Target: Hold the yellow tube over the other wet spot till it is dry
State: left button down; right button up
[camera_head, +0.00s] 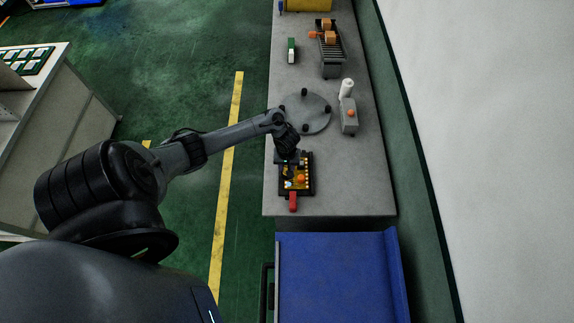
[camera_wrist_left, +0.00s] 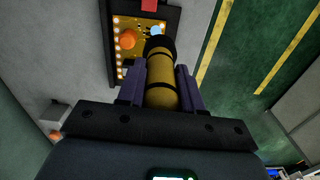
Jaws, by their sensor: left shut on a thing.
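My left gripper (camera_head: 288,160) is over the circuit board (camera_head: 305,185) near the front of the grey bench. In the left wrist view the left gripper (camera_wrist_left: 160,88) is shut on the yellow tube (camera_wrist_left: 161,92), which has black bands and a dark tip. The tube points at the board (camera_wrist_left: 137,52), and its tip hides part of it. A pale blue spot (camera_wrist_left: 157,31), seemingly a wet spot, shows just beyond the tip. I cannot tell the gap between tip and board. No second wet spot can be made out. My right gripper is not in view.
The board sits in a dark frame with a red handle (camera_head: 293,202) and carries an orange knob (camera_wrist_left: 127,39). Behind it are a round grey plate (camera_head: 306,113) with black knobs, a grey box (camera_head: 349,118) and a roller conveyor (camera_head: 331,58). A blue tray (camera_head: 340,275) stands in front.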

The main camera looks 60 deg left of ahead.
pick_arm(q)
jog(key=shift+r, duration=0.15)
notch_tip(320, 180, down, 6)
jog(key=b, duration=0.2)
jog(key=shift+r+b, duration=0.15)
jog(key=shift+b, duration=0.2)
jog(key=shift+f+b, duration=0.6)
jog(key=shift+f, duration=0.9)
jog(key=shift+w+d, duration=0.1)
